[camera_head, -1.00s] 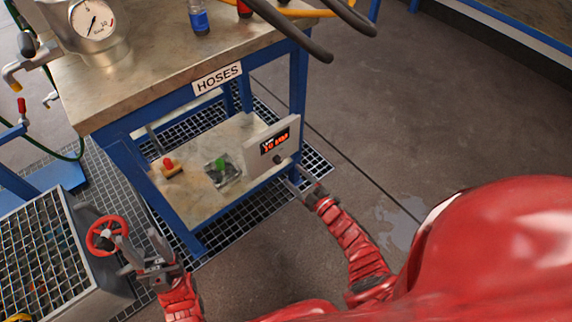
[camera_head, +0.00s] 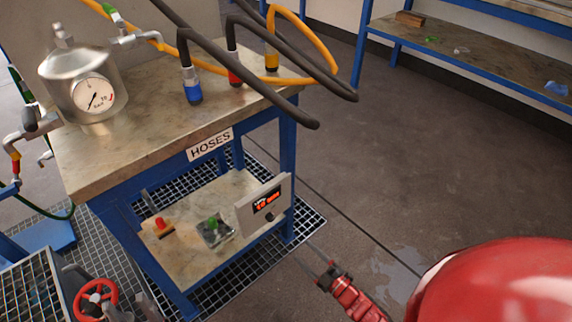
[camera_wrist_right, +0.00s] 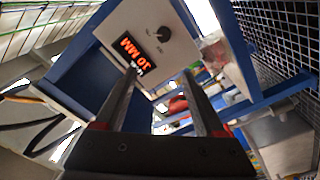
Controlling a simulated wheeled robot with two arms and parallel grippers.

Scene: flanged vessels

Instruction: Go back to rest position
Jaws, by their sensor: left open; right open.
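My right gripper (camera_head: 308,256) is open and empty, low in front of the hose table's right side. Its tips point toward a grey control box (camera_head: 245,212) with a red lit display and a dark knob. In the right wrist view the open fingers (camera_wrist_right: 163,95) frame the same box (camera_wrist_right: 148,40), with nothing between them. My left gripper (camera_head: 135,303) is open at the bottom edge of the head view, just right of a red handwheel (camera_head: 92,308). It is partly cut off, and I cannot tell whether it touches the wheel.
The hose table (camera_head: 110,165) carries a steel vessel with gauge (camera_head: 75,85) and black and orange hoses that overhang its right edge. Its lower shelf (camera_head: 185,255) holds a red button and a green switch. Open floor (camera_head: 400,170) lies to the right, with a blue shelf (camera_head: 480,65) behind.

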